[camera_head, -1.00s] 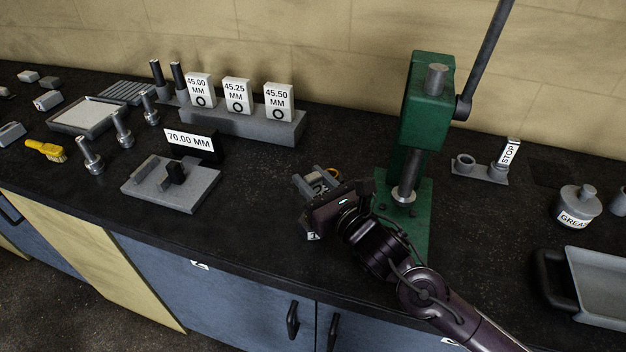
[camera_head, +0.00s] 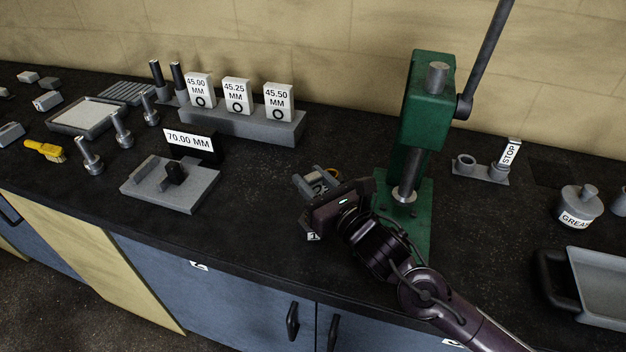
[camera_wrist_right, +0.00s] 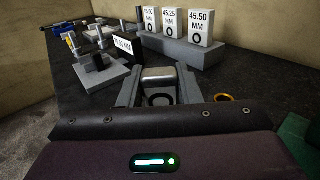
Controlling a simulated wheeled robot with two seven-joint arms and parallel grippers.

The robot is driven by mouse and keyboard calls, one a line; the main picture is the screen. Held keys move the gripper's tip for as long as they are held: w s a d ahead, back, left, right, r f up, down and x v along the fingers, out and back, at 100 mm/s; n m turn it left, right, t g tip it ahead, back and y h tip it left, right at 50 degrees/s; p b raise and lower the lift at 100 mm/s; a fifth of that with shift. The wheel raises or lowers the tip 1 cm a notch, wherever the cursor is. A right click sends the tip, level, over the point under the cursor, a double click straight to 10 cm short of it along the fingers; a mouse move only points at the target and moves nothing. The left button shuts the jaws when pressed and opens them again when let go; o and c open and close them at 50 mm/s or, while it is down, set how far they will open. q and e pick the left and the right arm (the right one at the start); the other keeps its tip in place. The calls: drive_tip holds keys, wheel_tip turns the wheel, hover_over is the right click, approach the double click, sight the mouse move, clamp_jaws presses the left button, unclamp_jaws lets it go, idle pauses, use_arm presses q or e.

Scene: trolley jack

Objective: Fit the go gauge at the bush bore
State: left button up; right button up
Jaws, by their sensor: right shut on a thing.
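My right gripper (camera_head: 318,186) is low over the bench, left of the green press. Its two fingers, also in the right wrist view (camera_wrist_right: 159,90), are shut on a light grey piece (camera_wrist_right: 158,76) with a dark ring mark below its top. I cannot tell if this is the go gauge; its lower part is hidden. A brass-coloured ring (camera_wrist_right: 224,97), possibly the bush, shows just right of the fingers in the wrist view. In the head view it is mostly hidden behind the gripper (camera_head: 334,173). The bore cannot be made out. My left gripper is not in view.
The green press (camera_head: 424,110) stands close right of my gripper. A grey block (camera_head: 240,125) carries 45.00, 45.25 and 45.50 MM plates. A 70.00 MM sign (camera_head: 189,142) stands behind a grey fixture (camera_head: 165,195). Bench between fixture and gripper is clear.

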idle(0.5)
drive_tip(key=shift+f+b, duration=0.1)
drive_tip(key=shift+b, duration=0.25)
drive_tip(key=shift+f+b, duration=0.3)
drive_tip(key=shift+f, duration=0.05)
drive_tip(key=shift+f+b, duration=1.35)
drive_tip(key=o, duration=1)
drive_tip(key=shift+o, duration=0.9)
